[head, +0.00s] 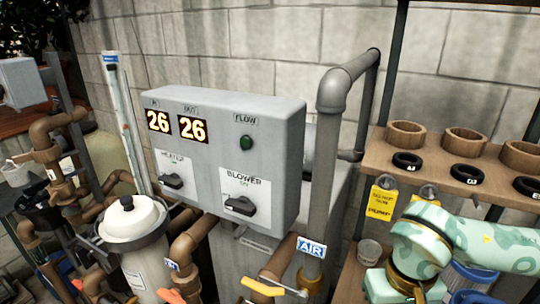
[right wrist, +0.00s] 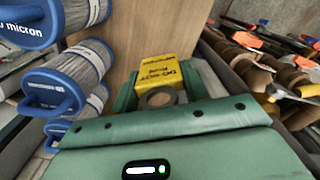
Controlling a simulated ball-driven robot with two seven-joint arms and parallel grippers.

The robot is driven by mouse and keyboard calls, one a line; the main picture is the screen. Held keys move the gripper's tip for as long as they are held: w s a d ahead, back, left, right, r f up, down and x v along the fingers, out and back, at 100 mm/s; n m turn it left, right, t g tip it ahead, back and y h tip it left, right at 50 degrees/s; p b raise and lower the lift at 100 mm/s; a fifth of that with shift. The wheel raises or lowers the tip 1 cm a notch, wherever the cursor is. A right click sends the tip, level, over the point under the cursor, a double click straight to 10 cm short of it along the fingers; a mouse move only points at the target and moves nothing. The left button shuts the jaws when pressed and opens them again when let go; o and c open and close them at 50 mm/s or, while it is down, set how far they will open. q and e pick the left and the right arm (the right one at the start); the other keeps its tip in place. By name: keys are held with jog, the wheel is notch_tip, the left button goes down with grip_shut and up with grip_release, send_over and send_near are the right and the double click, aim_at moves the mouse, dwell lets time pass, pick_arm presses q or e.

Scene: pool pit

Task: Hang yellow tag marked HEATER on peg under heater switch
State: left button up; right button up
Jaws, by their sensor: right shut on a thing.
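A yellow tag (right wrist: 158,70) is between the green fingers of my right gripper (right wrist: 160,92) in the right wrist view. The gripper is shut on it. Its black print is upside down; "DO NOT RUN" shows, but the last word is too small to read surely. A grey ring shows at its near end. The grey control box (head: 215,150) carries the heater switch (head: 171,181) at left, a black knob on a white plate. No peg under it can be made out. My right gripper is outside the head view. My left gripper is in neither view.
The blower switch (head: 240,205) sits right of the heater switch. A yellow PUMP tag (head: 381,203) hangs under the wooden shelf (head: 460,160); another is partly behind my right arm. Blue-ended filter cartridges (right wrist: 65,85) and a wood panel (right wrist: 150,30) stand close to my right gripper.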

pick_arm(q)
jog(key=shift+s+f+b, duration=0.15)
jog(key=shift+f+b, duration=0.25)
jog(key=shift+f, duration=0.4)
pick_arm(e)
jog(key=shift+w+a+f, duration=0.2)
jog(key=shift+w+a, duration=0.2)
jog(key=shift+w, duration=0.15)
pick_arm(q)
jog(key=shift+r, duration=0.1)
